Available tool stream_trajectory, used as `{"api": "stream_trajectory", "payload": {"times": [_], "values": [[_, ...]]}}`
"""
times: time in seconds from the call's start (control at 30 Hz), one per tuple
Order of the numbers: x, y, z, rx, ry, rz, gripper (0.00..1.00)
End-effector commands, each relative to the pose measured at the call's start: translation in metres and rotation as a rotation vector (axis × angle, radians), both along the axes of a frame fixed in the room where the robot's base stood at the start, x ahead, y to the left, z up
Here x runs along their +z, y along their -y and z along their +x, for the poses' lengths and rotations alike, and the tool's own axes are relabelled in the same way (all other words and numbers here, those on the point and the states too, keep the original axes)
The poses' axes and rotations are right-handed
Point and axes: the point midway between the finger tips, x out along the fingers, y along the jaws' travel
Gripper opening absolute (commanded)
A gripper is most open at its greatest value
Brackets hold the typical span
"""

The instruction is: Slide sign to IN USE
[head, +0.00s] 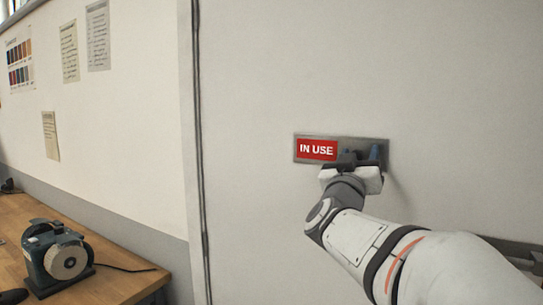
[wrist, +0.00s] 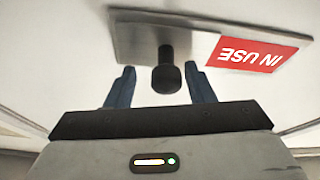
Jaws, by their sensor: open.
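The sign is a grey metal plate (head: 343,139) on a pale upright panel, with a red face reading IN USE (head: 317,149) at its left end in the head view. In the wrist view the plate (wrist: 135,35) appears upside down, with the red IN USE face (wrist: 253,54) at right. A dark round knob (wrist: 166,76) sticks out of the plate. My gripper (wrist: 162,84) is open, with one blue finger on each side of the knob and a gap to both. In the head view my gripper (head: 361,155) hides the knob.
A wooden bench (head: 100,281) with a bench grinder (head: 57,256) stands at the lower left. Papers (head: 69,51) and a colour chart (head: 20,62) hang on the left wall. The panel around the sign is bare. A grey bar-like piece (head: 524,254) shows at the lower right.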

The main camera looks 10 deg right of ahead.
Motion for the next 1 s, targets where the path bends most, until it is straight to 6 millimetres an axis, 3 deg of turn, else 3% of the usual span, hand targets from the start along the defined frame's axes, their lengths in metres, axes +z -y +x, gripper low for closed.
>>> {"api": "stream_trajectory", "payload": {"times": [0.27,0.7,1.0], "values": [[-0.003,-0.006,-0.003,0.006,0.0,0.0,0.48],[-0.027,-0.046,-0.049,0.007,0.001,0.0,0.48],[-0.03,-0.049,-0.054,0.003,-0.001,0.0,0.48]]}}
